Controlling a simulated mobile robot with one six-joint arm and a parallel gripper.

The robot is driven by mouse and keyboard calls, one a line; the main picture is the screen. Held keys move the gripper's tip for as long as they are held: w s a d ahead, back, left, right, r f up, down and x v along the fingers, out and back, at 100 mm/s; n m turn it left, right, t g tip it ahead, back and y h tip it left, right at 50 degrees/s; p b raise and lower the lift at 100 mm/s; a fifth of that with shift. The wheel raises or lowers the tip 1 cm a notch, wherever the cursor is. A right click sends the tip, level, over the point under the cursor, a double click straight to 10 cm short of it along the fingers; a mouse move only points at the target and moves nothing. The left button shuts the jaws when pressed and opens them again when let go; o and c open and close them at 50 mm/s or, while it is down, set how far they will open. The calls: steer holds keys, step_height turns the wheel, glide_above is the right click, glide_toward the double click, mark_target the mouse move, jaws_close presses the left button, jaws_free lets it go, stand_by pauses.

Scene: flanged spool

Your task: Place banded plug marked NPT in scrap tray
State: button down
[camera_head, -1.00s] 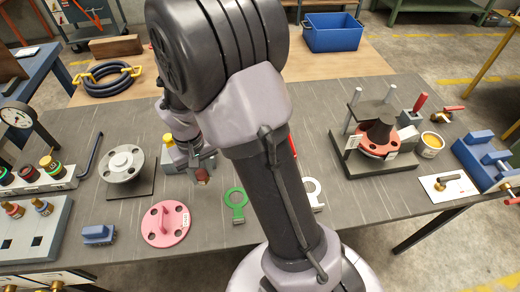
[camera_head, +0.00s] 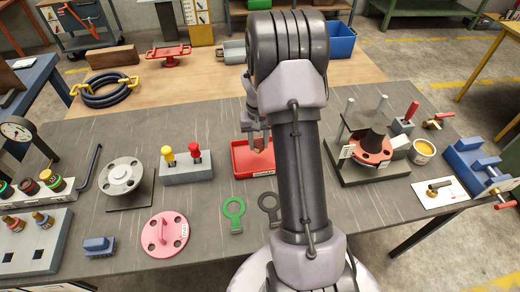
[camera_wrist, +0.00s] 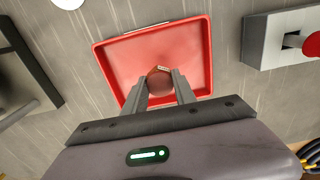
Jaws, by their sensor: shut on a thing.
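The reddish-brown plug (camera_head: 259,144) is held between the fingers of my gripper (camera_head: 256,134). In the wrist view the plug (camera_wrist: 159,86) shows a lighter band with small marking, too small to read. My gripper (camera_wrist: 160,90) is shut on its sides. The red tray (camera_head: 240,162) lies on the dark bench top, with a pale label on its front edge. In the wrist view the tray (camera_wrist: 120,62) is empty and the plug is over its inside, near the rim closest to my gripper. The plug appears above the tray floor; its exact height is unclear.
A grey block with yellow and red knobs (camera_head: 187,170) stands left of the tray. Green (camera_head: 233,211) and dark (camera_head: 269,208) ring tags lie in front. A pink flange (camera_head: 165,233) lies front left. A flanged spool stand (camera_head: 372,165) is to the right, beyond my arm.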

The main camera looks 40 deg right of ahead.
mark_target(260, 149)
steer(key=f, duration=0.1)
steer(key=f+b, duration=0.1)
steer(key=f, duration=0.1)
steer(key=shift+s+d+f+b, duration=0.1)
steer(key=shift+d+f+b, duration=0.1)
steer(key=shift+d+b, duration=0.15)
steer(key=shift+f, duration=0.2)
steer(key=shift+r, duration=0.15)
steer(key=c, duration=1)
jaws_free()
steer(key=shift+f, duration=0.2)
